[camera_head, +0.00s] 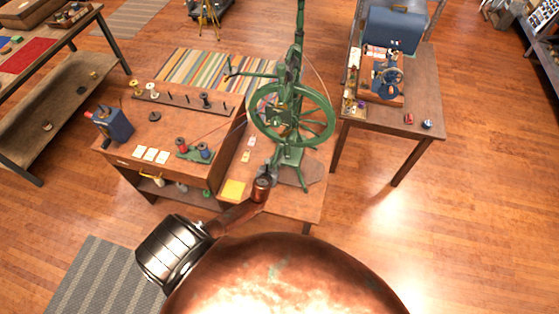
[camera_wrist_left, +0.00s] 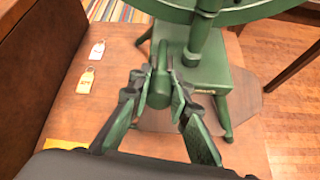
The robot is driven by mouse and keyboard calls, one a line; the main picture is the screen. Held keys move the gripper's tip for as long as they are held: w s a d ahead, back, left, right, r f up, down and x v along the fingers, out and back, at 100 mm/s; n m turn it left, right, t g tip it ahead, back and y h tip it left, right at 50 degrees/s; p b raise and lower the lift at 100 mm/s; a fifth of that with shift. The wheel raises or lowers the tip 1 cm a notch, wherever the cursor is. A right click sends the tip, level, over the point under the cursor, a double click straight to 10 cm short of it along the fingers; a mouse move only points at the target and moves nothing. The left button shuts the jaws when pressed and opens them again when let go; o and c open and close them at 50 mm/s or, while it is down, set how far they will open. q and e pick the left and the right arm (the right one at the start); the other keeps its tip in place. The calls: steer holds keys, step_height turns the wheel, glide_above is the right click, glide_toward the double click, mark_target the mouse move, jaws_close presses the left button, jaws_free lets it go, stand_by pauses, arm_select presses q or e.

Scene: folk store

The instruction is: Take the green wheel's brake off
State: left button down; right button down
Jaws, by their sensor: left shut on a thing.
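The green wheel (camera_head: 325,118) stands upright on its green stand (camera_head: 290,157) at the table's middle. In the wrist view its rim (camera_wrist_left: 245,12) crosses the top and its base (camera_wrist_left: 205,75) is behind the gripper. My left gripper (camera_head: 266,172) is at the near left of the stand. In the wrist view its fingers (camera_wrist_left: 158,92) are shut on a rounded green brake handle (camera_wrist_left: 159,88), one on each side. The handle is largely hidden in the head view. My right gripper is not in view.
Two tags (camera_wrist_left: 97,50) and (camera_wrist_left: 86,79) lie on the wooden table left of the gripper. A yellow card (camera_head: 233,190) lies near the front. A wooden desk (camera_head: 170,125) with spools adjoins on the left. Another table (camera_head: 390,120) stands at right, with floor between.

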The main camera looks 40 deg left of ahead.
arm_select(q)
steer(key=shift+a, duration=0.15)
stand_by(0.4)
steer(key=c, duration=1.8)
jaws_free()
steer(key=v, duration=1.2)
